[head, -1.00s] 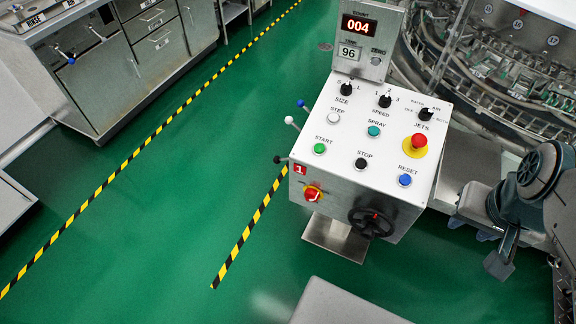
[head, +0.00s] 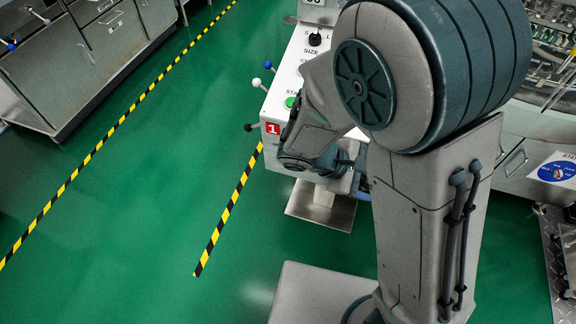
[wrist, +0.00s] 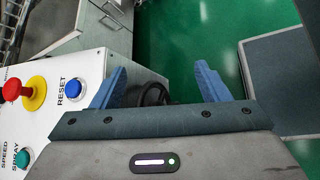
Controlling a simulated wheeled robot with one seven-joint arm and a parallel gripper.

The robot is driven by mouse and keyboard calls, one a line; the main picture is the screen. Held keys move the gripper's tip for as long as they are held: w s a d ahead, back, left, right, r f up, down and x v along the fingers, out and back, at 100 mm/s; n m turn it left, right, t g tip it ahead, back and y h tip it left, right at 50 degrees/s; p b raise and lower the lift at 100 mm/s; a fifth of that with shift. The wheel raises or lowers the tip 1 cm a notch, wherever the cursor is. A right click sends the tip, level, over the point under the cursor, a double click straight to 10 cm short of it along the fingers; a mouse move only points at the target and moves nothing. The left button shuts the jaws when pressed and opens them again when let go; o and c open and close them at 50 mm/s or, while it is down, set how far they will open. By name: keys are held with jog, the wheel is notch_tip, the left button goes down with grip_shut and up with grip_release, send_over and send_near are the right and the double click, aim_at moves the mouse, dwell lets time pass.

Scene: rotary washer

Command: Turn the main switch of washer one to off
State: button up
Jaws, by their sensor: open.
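The washer one console (head: 290,72) stands in the middle of the head view, with a red label "1" (head: 272,128) on its front. My arm covers most of it. The main switch, the red and yellow knob below that label in the earlier head view, is now hidden behind my arm and does not show in the wrist view. My gripper (wrist: 160,68) is open, its two blue fingers apart with nothing held. A black handwheel (wrist: 155,93) on the console front shows between and beyond the fingers.
The wrist view shows the red emergency button (wrist: 12,89) on its yellow base and the blue reset button (wrist: 73,89). Levers with a white ball (head: 257,83) and a black ball (head: 249,127) stick out at the console's left. Green floor left of the console is clear.

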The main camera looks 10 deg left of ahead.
jog(key=s+a+f+n+t+y+b, duration=0.1)
jog(key=a+f+n+t+y+b, duration=0.5)
jog(key=a+f+n, duration=0.5)
jog(key=a+f+n+t+y+b, duration=0.3)
jog(key=a+f+n+t, duration=0.55)
jog(key=a, duration=0.45)
jog(key=w+d+b, duration=0.1)
jog(key=w, duration=1.2)
jog(key=shift+d+r+b, duration=0.3)
jog(key=shift+b, duration=0.1)
jog(key=shift+w, duration=0.1)
jog(key=shift+c, duration=0.3)
jog(key=c, duration=0.9)
